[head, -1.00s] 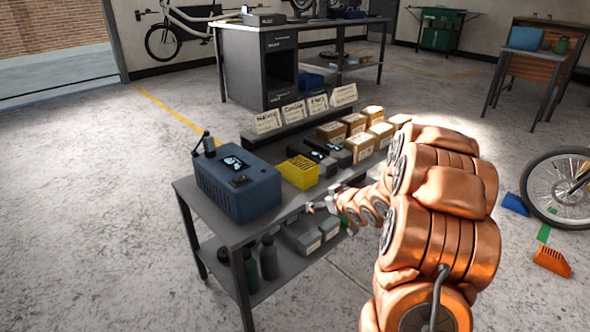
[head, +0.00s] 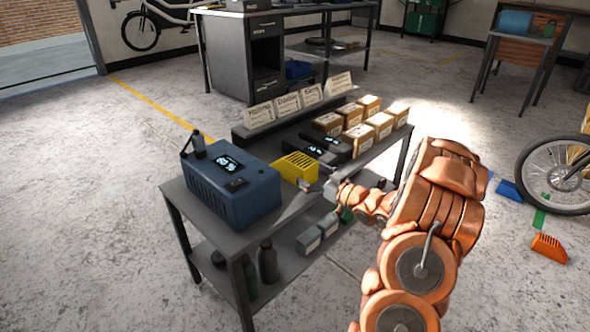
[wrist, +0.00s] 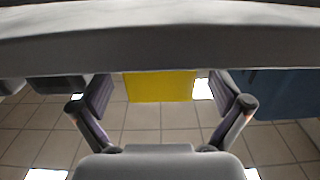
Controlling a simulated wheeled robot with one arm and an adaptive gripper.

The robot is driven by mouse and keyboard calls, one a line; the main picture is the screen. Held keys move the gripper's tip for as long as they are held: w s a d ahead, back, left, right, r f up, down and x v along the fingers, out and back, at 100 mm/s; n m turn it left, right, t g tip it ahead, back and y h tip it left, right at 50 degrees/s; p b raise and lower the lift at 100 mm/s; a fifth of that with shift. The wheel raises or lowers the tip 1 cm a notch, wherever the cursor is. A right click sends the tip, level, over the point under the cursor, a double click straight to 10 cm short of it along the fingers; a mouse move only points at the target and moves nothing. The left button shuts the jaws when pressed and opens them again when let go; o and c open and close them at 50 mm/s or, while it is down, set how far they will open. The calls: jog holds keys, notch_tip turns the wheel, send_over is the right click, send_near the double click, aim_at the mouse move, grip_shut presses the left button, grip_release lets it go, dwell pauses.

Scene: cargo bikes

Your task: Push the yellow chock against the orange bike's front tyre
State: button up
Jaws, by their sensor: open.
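A yellow slotted block (head: 297,167), which looks like the yellow chock, sits on the front part of the grey table's top (head: 262,228). Its yellow face also shows in the wrist view (wrist: 160,86), centred between my fingers. My gripper (head: 316,187) is at the table's front edge, just right of and in front of the block. In the wrist view my gripper (wrist: 160,100) is open, with a finger either side of the yellow face; contact cannot be told. A spoked bike wheel with a dark tyre (head: 524,178) stands on the floor at the right; the bike's frame is mostly out of view.
A blue box with a display (head: 232,190) stands left of the block. Dark devices (head: 325,145), cartons (head: 357,136) and label cards (head: 285,105) are behind. A blue chock (head: 509,191) and an orange chock (head: 549,247) lie near the wheel.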

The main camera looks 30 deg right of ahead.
aim_at(299, 165)
jog(key=shift+r+b+x, duration=0.15)
jog(key=shift+b+x, duration=0.45)
jog(key=shift+x, duration=0.75)
jog(key=shift+r+b+x, duration=0.2)
jog(key=shift+b+x, duration=0.35)
jog(key=shift+x, duration=0.75)
